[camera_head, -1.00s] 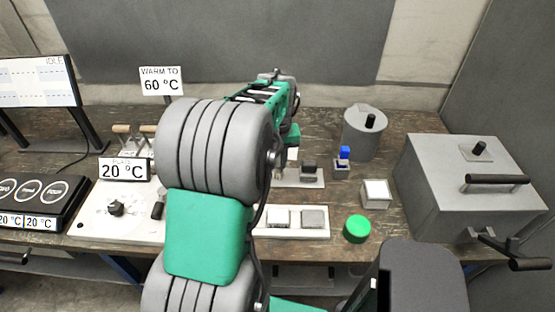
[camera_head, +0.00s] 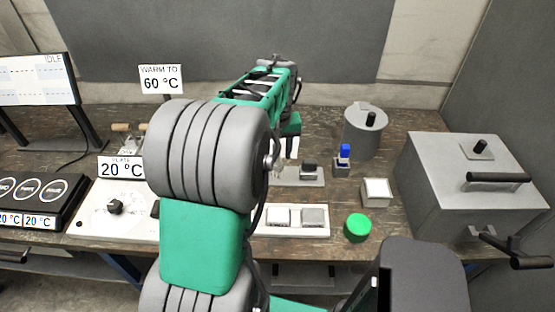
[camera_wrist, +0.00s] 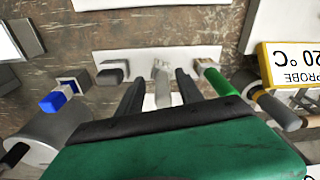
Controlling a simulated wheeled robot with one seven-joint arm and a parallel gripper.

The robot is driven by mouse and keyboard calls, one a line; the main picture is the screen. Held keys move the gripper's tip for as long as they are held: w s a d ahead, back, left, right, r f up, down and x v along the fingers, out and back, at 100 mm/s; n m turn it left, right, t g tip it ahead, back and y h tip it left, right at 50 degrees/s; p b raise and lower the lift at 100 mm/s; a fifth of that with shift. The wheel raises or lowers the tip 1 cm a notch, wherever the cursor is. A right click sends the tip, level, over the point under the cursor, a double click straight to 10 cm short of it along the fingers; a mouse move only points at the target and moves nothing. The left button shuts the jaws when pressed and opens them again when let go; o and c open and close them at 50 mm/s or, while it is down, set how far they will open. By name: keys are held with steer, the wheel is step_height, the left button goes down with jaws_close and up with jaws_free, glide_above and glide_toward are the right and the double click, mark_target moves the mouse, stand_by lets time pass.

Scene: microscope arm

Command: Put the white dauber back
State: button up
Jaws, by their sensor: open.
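My gripper (camera_wrist: 159,92) is open, with its two dark fingers on either side of the white dauber (camera_wrist: 162,88). The dauber is a pale upright stick in the middle of a light rack plate (camera_wrist: 143,51). I cannot tell whether it is fully seated or whether a finger touches it. In the head view a short white piece (camera_head: 295,147) shows just below the green gripper body and is probably the dauber. My arm hides the left part of the rack there.
On the rack, a dark block (camera_wrist: 111,72) is left of the dauber and a green-handled dauber (camera_wrist: 215,80) is right. A blue-topped piece (camera_head: 345,152) stands near the grey lidded pot (camera_head: 364,133). A green round lid (camera_head: 356,228) and a large grey box (camera_head: 465,185) are at right.

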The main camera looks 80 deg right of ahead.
step_height(320, 180, up, 8)
steer(key=w+a+n+t, duration=0.1)
steer(key=w+a+n, duration=0.5)
steer(key=w+a, duration=1.5)
steer(key=w+a+f+n+t, duration=0.1)
steer(key=a+n, duration=0.1)
steer(key=a, duration=0.6)
steer(key=w+a+f+n, duration=0.1)
steer(key=a+f+n, duration=0.1)
steer(key=a, duration=0.6)
steer(key=w+a+f+n+t+y, duration=0.1)
steer(key=w+a+f+n, duration=0.1)
steer(key=a, duration=0.6)
steer(key=shift+a+f+n+t+b, duration=0.15)
steer(key=shift+a+n+t+b, duration=0.2)
steer(key=shift+n, duration=0.45)
steer(key=shift+c, duration=0.7)
